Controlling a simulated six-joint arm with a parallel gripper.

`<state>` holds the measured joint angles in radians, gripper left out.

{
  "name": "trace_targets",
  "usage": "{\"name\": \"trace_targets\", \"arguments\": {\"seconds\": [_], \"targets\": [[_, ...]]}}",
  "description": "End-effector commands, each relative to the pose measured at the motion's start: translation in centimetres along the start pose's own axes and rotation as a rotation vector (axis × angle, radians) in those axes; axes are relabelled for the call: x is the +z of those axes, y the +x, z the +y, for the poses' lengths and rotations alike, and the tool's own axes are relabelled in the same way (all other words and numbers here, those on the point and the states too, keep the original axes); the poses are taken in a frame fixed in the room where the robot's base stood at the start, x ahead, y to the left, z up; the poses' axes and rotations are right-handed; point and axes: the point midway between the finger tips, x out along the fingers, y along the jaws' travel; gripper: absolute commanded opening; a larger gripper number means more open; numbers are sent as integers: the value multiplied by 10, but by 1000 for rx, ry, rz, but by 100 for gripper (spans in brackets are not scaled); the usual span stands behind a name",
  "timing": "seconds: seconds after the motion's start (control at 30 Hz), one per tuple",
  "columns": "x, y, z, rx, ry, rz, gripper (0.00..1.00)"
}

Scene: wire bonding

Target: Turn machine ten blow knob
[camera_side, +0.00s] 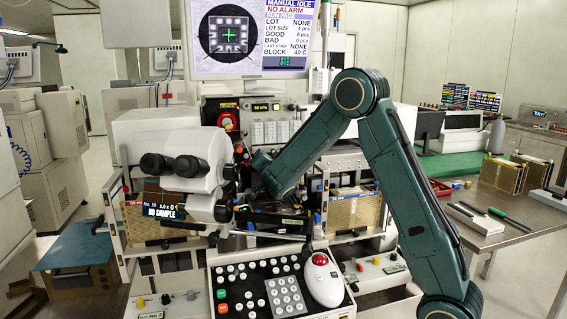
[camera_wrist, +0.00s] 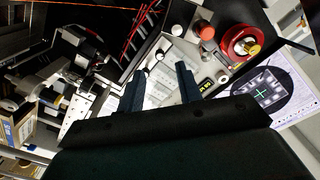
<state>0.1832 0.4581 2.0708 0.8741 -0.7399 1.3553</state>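The wire bonder marked No. 10 on its small display (camera_side: 163,212) fills the middle of the side view. Its upper front panel (camera_side: 271,131) carries several small knobs; I cannot tell which is the blow knob. In the wrist view, my gripper (camera_wrist: 160,80) is open, its two dark fingers apart with nothing between them. They point toward a pale panel (camera_wrist: 165,75) with white knobs (camera_wrist: 177,30) and a small yellow-lit readout. Any contact with a knob cannot be told. In the side view the fingertips are hard to make out beside the microscope.
A red round part (camera_wrist: 240,40) and an orange cap (camera_wrist: 204,30) are near the panel. The microscope (camera_side: 180,165) stands close to my arm. Below are a keypad (camera_side: 280,290) and a trackball (camera_side: 322,280). A steel table (camera_side: 520,210) is at right.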

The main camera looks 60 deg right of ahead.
Motion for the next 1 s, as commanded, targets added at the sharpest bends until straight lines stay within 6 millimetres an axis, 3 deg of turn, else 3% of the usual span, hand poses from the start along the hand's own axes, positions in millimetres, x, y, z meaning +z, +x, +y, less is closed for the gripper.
{"name": "trace_targets", "arguments": {"seconds": [0.5,1.0], "targets": [[0,58,1,1,0,1,35],[0,66,0,0,-1,0,35]]}}
